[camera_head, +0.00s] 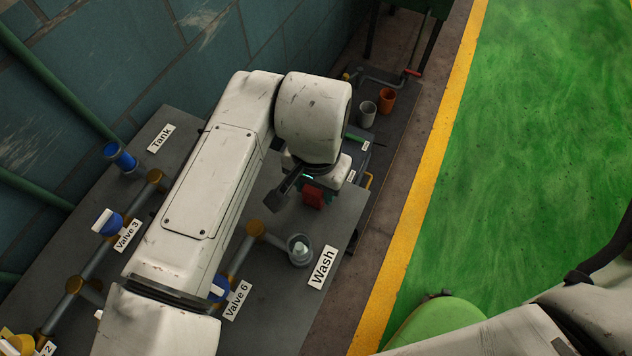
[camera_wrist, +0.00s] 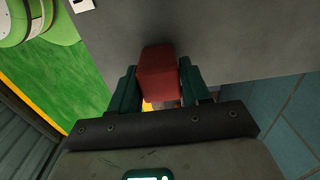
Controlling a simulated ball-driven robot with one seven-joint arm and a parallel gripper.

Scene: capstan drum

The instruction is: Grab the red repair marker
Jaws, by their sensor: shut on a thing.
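The red repair marker is a small red block (camera_wrist: 158,75). In the wrist view it sits between the two dark green fingers of my gripper (camera_wrist: 158,90), which is shut on it. In the head view the red block (camera_head: 313,196) shows just below my wrist, over the grey panel, and my gripper (camera_head: 303,190) is partly hidden by my own arm. I cannot tell whether the block touches the panel.
The grey panel (camera_head: 340,205) carries pipes, a blue Valve 3 handle (camera_head: 108,222), a Valve 6 label (camera_head: 236,300) and a Wash label (camera_head: 322,268) beside a small cup (camera_head: 299,249). Grey (camera_head: 367,114) and orange (camera_head: 386,100) cups stand farther back. Green floor lies right.

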